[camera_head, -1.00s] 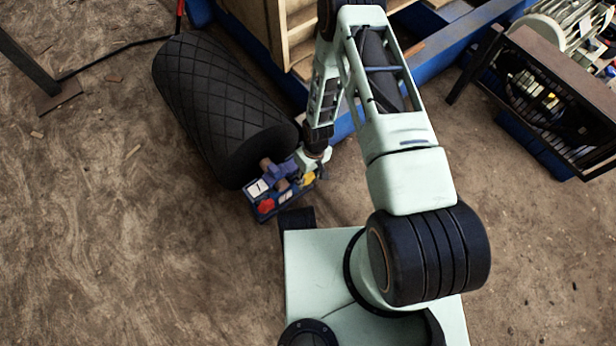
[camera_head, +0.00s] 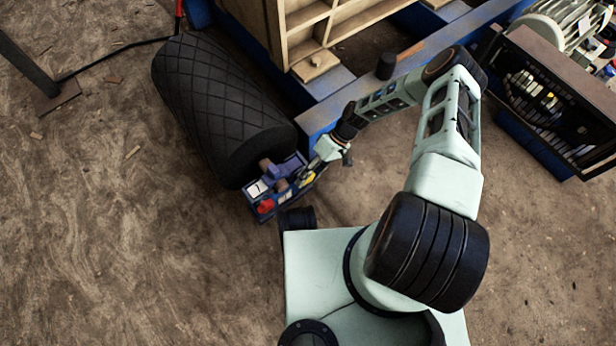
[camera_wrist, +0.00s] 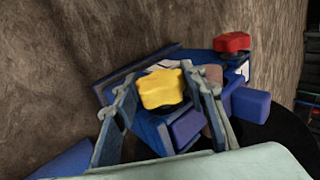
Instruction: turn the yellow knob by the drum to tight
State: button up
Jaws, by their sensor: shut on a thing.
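The yellow knob (camera_wrist: 162,89) is lobed and sits on the blue bracket by the drum. In the wrist view my gripper (camera_wrist: 160,92) has one finger on each side of the knob and is shut on it. In the head view the gripper (camera_head: 314,168) reaches the bracket from the right, and only a little of the yellow knob (camera_head: 306,180) shows. The black drum (camera_head: 222,105) with a diamond pattern lies just behind the blue bracket (camera_head: 262,213). The knob's turn marking cannot be read.
A red knob (camera_head: 265,206) sits on the same bracket, and it also shows in the wrist view (camera_wrist: 232,42). A blue beam (camera_head: 400,70) and a wooden-coloured frame (camera_head: 318,65) stand behind my arm.

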jog(key=shift+f+g+y, duration=0.1)
jog(key=shift+g+y, duration=1)
jog(key=shift+y, duration=0.5)
jog(key=shift+g+y, duration=0.3)
jog(key=shift+y, duration=0.1)
jog(key=o, duration=1.2)
jog(key=shift+c, duration=0.2)
jog(key=shift+d, duration=0.1)
jog(key=v, duration=1.2)
